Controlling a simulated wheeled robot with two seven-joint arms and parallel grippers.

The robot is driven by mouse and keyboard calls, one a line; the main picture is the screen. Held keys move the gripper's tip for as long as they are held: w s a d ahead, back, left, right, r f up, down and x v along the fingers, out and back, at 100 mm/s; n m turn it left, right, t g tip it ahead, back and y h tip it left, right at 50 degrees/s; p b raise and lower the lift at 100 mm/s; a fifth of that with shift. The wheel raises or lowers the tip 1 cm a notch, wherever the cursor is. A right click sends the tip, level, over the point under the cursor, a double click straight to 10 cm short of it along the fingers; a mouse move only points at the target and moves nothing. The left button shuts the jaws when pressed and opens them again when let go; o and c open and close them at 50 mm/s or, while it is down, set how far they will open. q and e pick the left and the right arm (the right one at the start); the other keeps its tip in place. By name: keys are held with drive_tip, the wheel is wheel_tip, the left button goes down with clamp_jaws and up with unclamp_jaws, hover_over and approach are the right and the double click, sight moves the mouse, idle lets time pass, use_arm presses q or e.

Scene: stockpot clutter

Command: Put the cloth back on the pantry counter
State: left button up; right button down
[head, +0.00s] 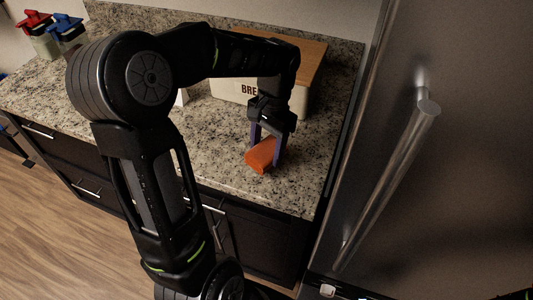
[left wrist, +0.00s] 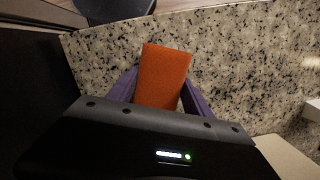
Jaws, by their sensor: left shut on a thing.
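The cloth is a small orange block-like bundle (head: 261,155). It is at the front right part of the speckled granite counter (head: 225,143), near the front edge. My left gripper (head: 266,146) reaches down over it and is shut on it, with purple fingers on its two sides. In the left wrist view the cloth (left wrist: 163,75) lies between the fingers, with the counter (left wrist: 235,60) behind it. I cannot tell whether the cloth touches the counter. My right gripper is not in view.
A cream bread box (head: 233,90) with a wooden lid stands behind the gripper. Jars with red and blue lids (head: 40,38) stand at the far left. A steel fridge with a long handle (head: 390,170) borders the counter on the right. The counter's left part looks clear.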

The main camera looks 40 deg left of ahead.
sight(271, 146)
use_arm(q)
wheel_tip(271, 146, down, 3)
drive_tip(key=shift+r, duration=0.2)
drive_tip(key=o, duration=1.2)
drive_tip(key=r, duration=0.2)
drive_tip(key=w+r, duration=0.1)
drive_tip(key=r, duration=0.5)
drive_tip(key=shift+w+r+b, duration=0.2)
drive_tip(key=shift+r+b, duration=0.05)
drive_tip(key=shift+b, duration=0.05)
wheel_tip(271, 146, up, 4)
drive_tip(key=p, duration=0.2)
drive_tip(key=shift+w+f+p, duration=0.15)
drive_tip(key=shift+f+p, duration=0.05)
drive_tip(key=shift+p, duration=0.2)
drive_tip(key=shift+f, duration=0.1)
